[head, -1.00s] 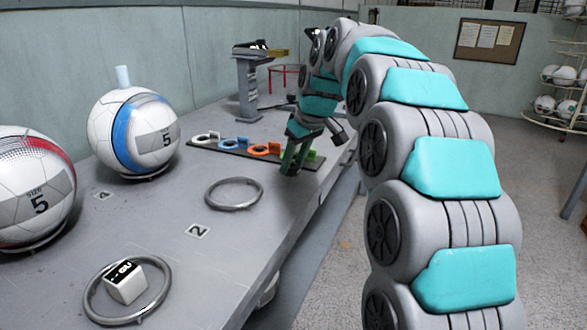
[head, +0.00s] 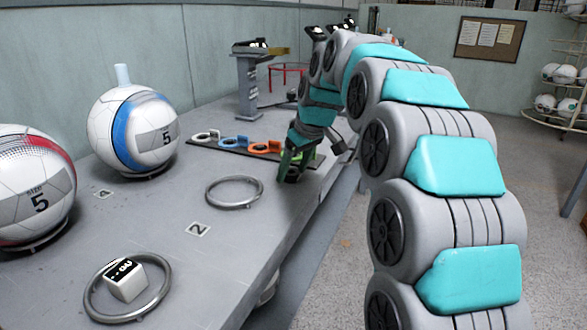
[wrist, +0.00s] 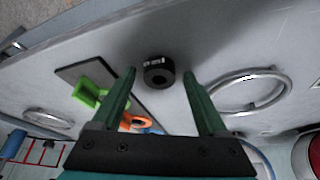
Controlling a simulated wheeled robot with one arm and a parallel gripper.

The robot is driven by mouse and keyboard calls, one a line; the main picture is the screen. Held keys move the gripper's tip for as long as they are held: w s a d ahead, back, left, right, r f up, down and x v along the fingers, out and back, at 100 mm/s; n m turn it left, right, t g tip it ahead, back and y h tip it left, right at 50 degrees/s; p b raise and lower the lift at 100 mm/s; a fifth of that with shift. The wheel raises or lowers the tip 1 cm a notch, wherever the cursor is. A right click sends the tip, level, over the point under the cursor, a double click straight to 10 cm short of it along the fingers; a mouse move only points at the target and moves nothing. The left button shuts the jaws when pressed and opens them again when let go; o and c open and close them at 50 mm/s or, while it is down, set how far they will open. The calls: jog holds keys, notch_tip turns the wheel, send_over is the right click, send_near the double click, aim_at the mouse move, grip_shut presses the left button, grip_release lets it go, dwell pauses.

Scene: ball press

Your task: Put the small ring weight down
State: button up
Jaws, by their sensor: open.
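A small black ring weight (wrist: 158,72) with white lettering on its side shows in the wrist view, on the grey bench top. My gripper (wrist: 160,74) is open, with one green finger on each side of the weight and a visible gap on both sides. In the head view my gripper (head: 289,170) is low over the bench near its right edge, beside the near end of the dark holder strip. I cannot make out the black weight in the head view.
The dark strip carries white, blue, orange (head: 264,147) and green (wrist: 92,93) holders. An empty metal ring (head: 234,192) lies left of my gripper. Another ring (head: 163,298) surrounds a white block (head: 125,281). Two balls stand at left. A grey press (head: 247,85) stands behind.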

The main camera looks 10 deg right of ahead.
jog(key=v, duration=1.2)
jog(key=shift+r, duration=0.2)
jog(key=s+f+m+g, duration=0.2)
jog(key=s+f, duration=0.7)
jog(key=s, duration=0.4)
jog(key=s+a+f+m+g+h, duration=0.1)
jog(key=s+f+m+g, duration=0.1)
jog(key=s+f, duration=0.7)
jog(key=s+a+f+m+g+h, duration=0.1)
jog(key=s+f+m, duration=0.1)
jog(key=s+f, duration=0.7)
jog(key=s, duration=0.8)
jog(key=shift+s+g, duration=0.25)
jog(key=shift+g, duration=0.15)
